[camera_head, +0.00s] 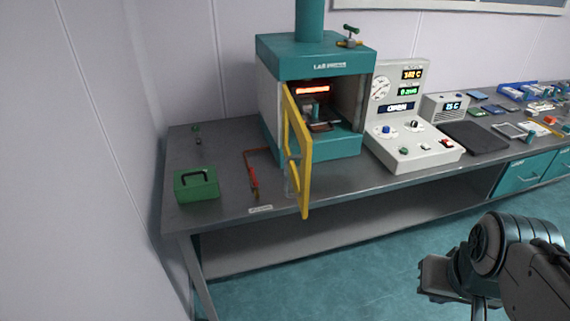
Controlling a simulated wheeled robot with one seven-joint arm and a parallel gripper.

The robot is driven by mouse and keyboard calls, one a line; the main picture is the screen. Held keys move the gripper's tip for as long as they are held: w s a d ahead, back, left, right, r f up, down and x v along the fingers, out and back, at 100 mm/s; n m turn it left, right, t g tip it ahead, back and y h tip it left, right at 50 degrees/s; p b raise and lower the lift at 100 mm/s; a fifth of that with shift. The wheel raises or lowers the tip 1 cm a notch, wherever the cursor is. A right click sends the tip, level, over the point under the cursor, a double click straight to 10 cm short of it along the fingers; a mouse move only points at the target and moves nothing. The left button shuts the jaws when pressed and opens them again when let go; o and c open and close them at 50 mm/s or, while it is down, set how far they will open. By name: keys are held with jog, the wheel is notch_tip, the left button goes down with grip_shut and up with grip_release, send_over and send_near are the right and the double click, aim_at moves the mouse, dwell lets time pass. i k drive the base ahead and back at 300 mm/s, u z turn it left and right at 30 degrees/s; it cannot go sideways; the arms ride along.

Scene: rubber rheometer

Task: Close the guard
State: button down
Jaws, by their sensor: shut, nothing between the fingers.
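The guard is a yellow-framed door (302,150) with a clear panel on the front of the teal lab press (318,60). It stands swung open at the press's left side, its free edge jutting toward me past the front edge of the bench. My gripper (433,277) is at the lower right over the floor, in front of the bench, well apart from the guard. It looks shut and empty, though its fingers are small and partly hidden.
On the grey bench (228,144), a green box (196,184) and a red-handled tool (253,178) lie left of the guard. A control console (413,150) stands right of the press, then a dark mat (474,138). The floor (365,285) before the bench is clear.

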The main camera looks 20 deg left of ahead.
aim_at(301, 184)
jog(key=k, duration=0.3)
jog(key=u, duration=1.5)
jog(key=i, duration=0.75)
jog(key=z, duration=0.9)
jog(key=i, duration=0.5)
jog(key=z, duration=0.1)
jog(key=k, duration=0.65)
jog(key=u, duration=0.05)
